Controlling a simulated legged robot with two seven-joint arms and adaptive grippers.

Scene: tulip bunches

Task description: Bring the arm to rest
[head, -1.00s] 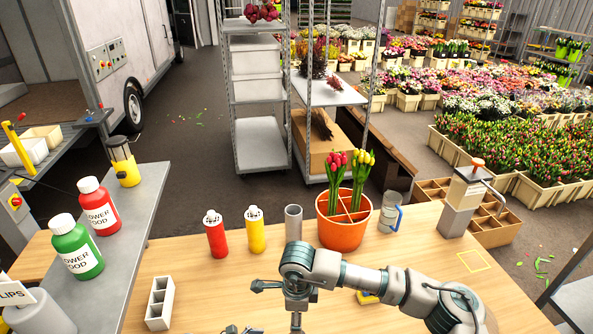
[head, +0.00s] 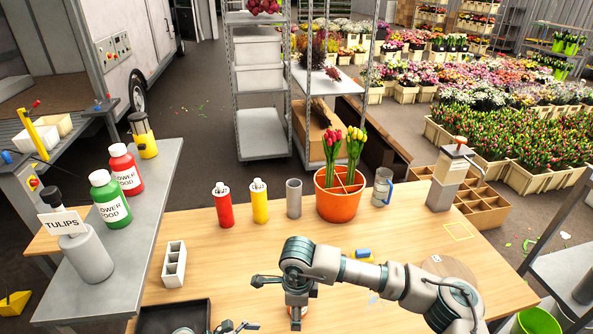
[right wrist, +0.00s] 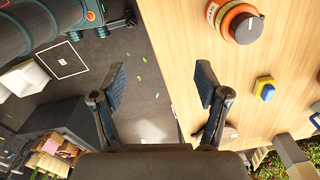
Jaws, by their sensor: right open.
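An orange jar (right wrist: 240,22) and a blue-yellow block (right wrist: 265,88) lie on the wooden table (head: 225,265). A dark tray (head: 205,310) sits front left. An orange pot with tulips (head: 340,200), bottles and a grey cup (head: 294,198) stand farther back.

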